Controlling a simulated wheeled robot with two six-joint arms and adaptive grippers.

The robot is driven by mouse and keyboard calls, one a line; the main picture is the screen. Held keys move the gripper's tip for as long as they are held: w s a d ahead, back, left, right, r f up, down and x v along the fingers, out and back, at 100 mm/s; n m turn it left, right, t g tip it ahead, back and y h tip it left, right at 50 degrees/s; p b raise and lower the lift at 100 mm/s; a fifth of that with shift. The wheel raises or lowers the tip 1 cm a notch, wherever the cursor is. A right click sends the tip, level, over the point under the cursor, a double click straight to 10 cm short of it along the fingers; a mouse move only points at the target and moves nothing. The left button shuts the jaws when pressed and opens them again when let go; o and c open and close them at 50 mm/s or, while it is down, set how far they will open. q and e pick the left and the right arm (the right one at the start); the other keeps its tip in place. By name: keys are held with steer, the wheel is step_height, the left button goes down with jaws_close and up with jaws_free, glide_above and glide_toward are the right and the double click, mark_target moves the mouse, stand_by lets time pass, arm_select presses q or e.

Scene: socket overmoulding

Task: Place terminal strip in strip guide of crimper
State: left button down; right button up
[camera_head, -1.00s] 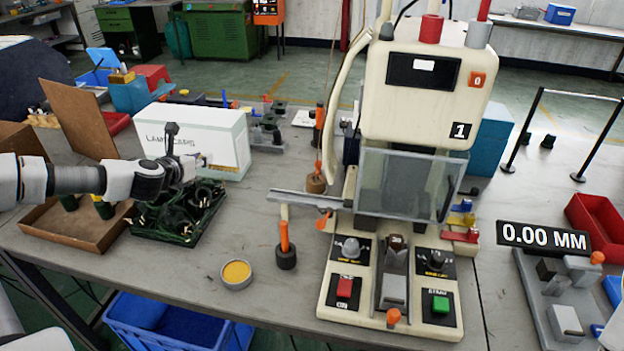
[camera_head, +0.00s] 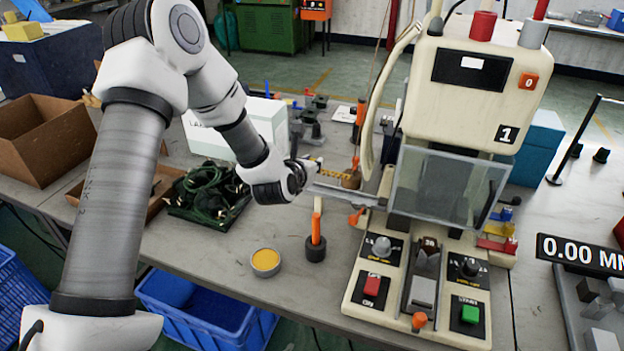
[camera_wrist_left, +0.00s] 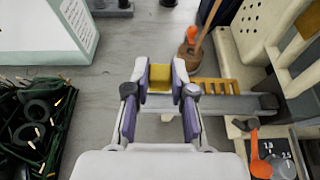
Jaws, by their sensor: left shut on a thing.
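My left gripper (camera_head: 308,172) is shut on the gold terminal strip (camera_head: 338,173), beside the crimper (camera_head: 455,90). In the left wrist view, the gripper (camera_wrist_left: 160,88) has its purple-lined fingers on either side of a gold piece, and the toothed strip (camera_wrist_left: 215,86) reaches to the right. The grey strip guide (camera_head: 345,195) sticks out left from the crimper. In the left wrist view the guide (camera_wrist_left: 232,104) runs alongside the strip; I cannot tell whether the strip is over it or seated in it. My right gripper is not in view.
An orange-handled tool (camera_head: 316,240) stands upright in front of the guide. A round yellow tin (camera_head: 265,262) is on the table. A dark tray of cables (camera_head: 205,190) and a white carton (camera_head: 268,120) are to the left. A clear shield (camera_head: 445,185) covers the crimper's front.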

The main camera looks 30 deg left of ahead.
mark_target(312, 191)
arm_select(q)
step_height(312, 191, down, 5)
steer(key=shift+a+f+p, duration=0.1)
steer(key=shift+a+p, duration=0.05)
steer(key=shift+p, duration=0.35)
steer(key=shift+w+d+f, duration=0.1)
steer(key=shift+d+f, duration=0.1)
steer(key=shift+f, duration=0.05)
steer(key=shift+f+b, duration=0.25)
steer(key=shift+b, duration=0.05)
steer(key=c, duration=1)
jaws_free()
steer(key=shift+r, duration=0.1)
steer(key=shift+r+p, duration=0.35)
steer(key=shift+p, duration=0.15)
steer(key=b+v, duration=0.2)
steer(key=v, duration=1)
steer(key=shift+f, duration=0.2)
